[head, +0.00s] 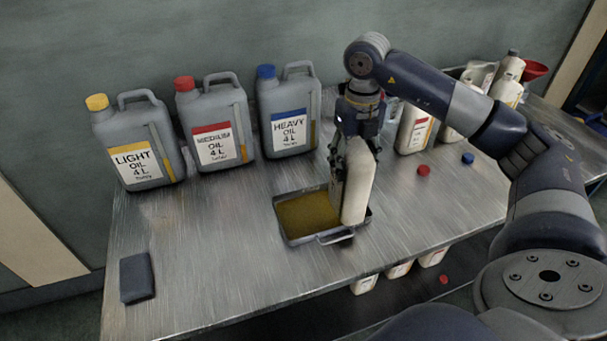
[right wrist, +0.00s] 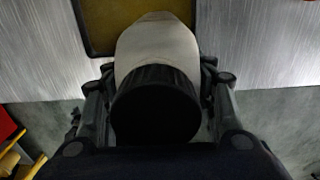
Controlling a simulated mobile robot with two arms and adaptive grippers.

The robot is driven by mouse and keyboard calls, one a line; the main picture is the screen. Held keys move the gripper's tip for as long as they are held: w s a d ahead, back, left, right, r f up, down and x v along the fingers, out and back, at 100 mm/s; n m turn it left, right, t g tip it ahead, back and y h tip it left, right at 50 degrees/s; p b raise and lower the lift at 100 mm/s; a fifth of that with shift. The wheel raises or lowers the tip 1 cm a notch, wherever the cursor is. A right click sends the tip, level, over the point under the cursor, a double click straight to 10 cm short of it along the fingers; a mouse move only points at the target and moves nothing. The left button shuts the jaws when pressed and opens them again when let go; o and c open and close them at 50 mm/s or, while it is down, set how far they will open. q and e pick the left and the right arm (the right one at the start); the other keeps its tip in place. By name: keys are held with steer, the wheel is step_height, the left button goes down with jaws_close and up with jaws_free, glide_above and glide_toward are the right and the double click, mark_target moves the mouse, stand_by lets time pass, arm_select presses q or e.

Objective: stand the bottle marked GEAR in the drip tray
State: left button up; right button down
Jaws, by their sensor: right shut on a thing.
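A cream bottle (head: 356,185) is upright at the right side of the drip tray (head: 297,238). Its label is not visible, so I cannot read whether it says GEAR. My right gripper (head: 357,140) is shut on this bottle near its top. In the right wrist view, the bottle's dark cap (right wrist: 155,103) and pale shoulder (right wrist: 155,45) are between the fingers, with the tray (right wrist: 88,40) behind. The bottle's base is at the tray's right part; I cannot tell whether it touches the tray floor. My left gripper is not in view.
Three grey oil cans, light (head: 140,140), medium (head: 215,125) and heavy (head: 290,112), stand at the back left. Several pale bottles (head: 413,130) stand at the back right. A red cap (head: 423,170), a blue cap (head: 468,158) and a dark cloth (head: 137,277) lie on the metal table (head: 220,280).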

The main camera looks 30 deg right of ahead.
arm_select(q)
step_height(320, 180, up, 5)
steer(key=p, duration=0.4)
arm_select(e)
steer(key=w+a+f, duration=0.4)
steer(key=w+a, duration=0.3)
steer(key=a, duration=0.2)
steer(key=shift+w+f, duration=0.2)
steer(key=shift+f, duration=0.1)
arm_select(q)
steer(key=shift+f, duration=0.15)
arm_select(e)
steer(key=shift+f, duration=0.1)
steer(key=c, duration=0.7)
jaws_free()
steer(key=shift+s, duration=0.1)
